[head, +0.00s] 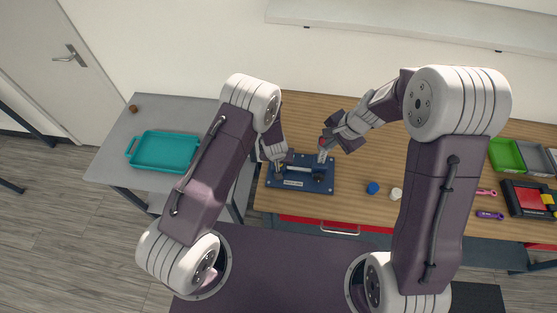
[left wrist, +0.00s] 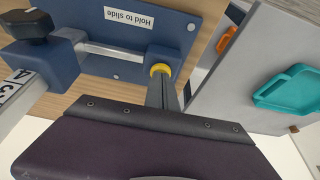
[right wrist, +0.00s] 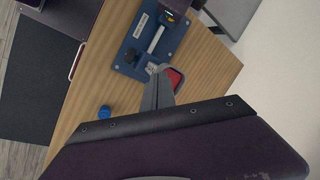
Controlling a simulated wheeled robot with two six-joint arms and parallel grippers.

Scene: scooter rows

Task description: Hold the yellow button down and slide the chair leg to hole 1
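The blue board (head: 327,187) lies on the wooden table; its label reads "Hold to slide" (left wrist: 128,20). The yellow button (left wrist: 160,69) sits on a blue block at one end of a silver rod. My left gripper (head: 277,158) appears shut, its fingertips (left wrist: 162,82) at the button; I cannot tell whether it is pressed.
A blue cap (head: 373,188) and a white cap (head: 397,193) lie right of the board. Further right are a purple tool (head: 490,214), a dark tray (head: 514,200) and a green tray (head: 506,155). A teal tray (head: 133,158) stands on the grey side table. Table behind the board looks clear.

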